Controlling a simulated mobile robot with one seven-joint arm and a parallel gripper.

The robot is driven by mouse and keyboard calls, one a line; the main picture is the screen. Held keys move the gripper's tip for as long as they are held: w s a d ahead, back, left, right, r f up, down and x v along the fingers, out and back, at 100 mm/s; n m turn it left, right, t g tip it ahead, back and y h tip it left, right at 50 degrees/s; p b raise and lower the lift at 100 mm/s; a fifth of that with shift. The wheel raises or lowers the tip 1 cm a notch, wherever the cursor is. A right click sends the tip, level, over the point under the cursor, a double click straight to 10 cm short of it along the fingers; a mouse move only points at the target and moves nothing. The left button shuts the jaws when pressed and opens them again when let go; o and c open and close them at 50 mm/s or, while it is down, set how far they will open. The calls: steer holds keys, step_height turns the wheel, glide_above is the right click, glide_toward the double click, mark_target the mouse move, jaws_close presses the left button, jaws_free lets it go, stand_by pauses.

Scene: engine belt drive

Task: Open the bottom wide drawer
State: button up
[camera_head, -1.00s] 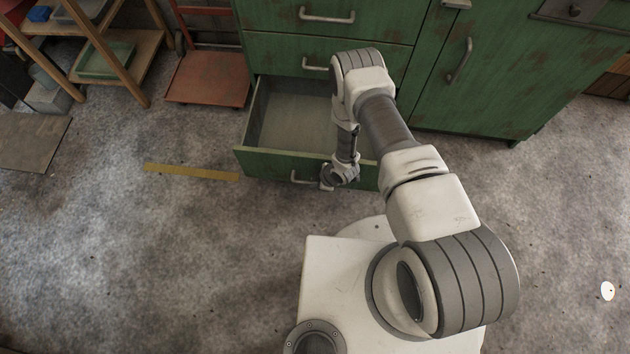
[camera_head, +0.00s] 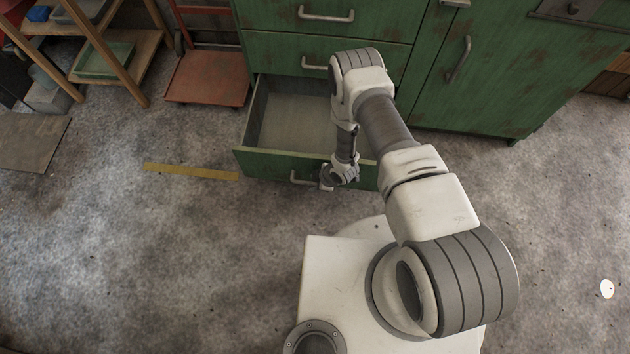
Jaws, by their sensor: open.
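The bottom wide drawer (camera_head: 262,164) of the green cabinet stands pulled out toward me. Its grey inside (camera_head: 290,118) shows empty on the left; my arm hides part of the right side. The drawer's metal handle (camera_head: 303,180) is on its front face. My gripper (camera_head: 325,179) is at the right end of this handle, low in front of the drawer. Its jaws are open, but the fingers are small and partly hidden by my wrist. I cannot tell whether they touch the handle.
Shut drawers with handles (camera_head: 326,15) sit above. A green door (camera_head: 480,70) is at the right. A red cart (camera_head: 207,77) and a wooden shelf (camera_head: 110,50) stand left. A yellow strip (camera_head: 190,172) lies on the floor. The floor left of my base is clear.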

steer(key=p+v, duration=0.6)
steer(key=v, duration=1.1)
steer(key=shift+r, duration=0.15)
steer(key=shift+d, duration=0.15)
